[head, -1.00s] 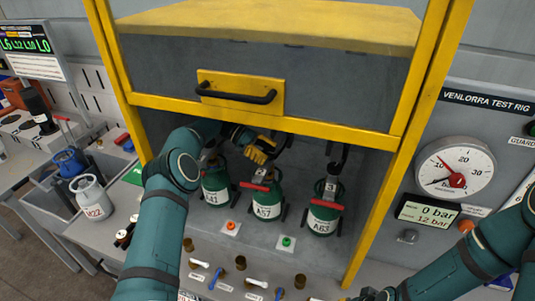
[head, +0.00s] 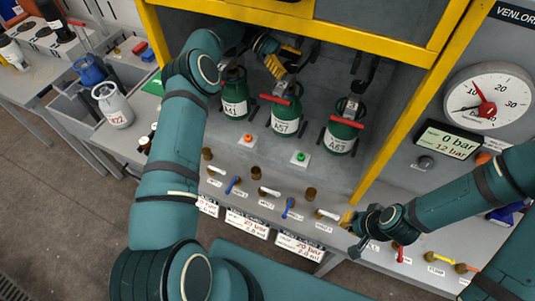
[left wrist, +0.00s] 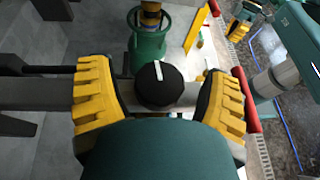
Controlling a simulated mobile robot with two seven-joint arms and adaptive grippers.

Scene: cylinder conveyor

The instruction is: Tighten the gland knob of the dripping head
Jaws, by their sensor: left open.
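Three green cylinders stand in the bay: A41 (head: 235,101), A57 (head: 286,117) and A63 (head: 343,133). My left gripper (head: 279,66) is at the head of A57. In the left wrist view, a black gland knob (left wrist: 159,86) with a white mark sits between the two yellow-padded fingers of this open gripper (left wrist: 160,98). Gaps seem to show on both sides of the knob. A green cylinder body (left wrist: 150,48) shows behind it. My right gripper (head: 356,226) is low at the front valve row; its jaws are too small to read. No drip can be made out.
A yellow frame (head: 395,150) bounds the bay. Red (head: 247,138) and green (head: 300,157) buttons and several small valves (head: 264,191) line the front. A gauge (head: 487,95) and a display (head: 449,141) reading 0 bar are right. Grey cylinder K22 (head: 112,105) stands left.

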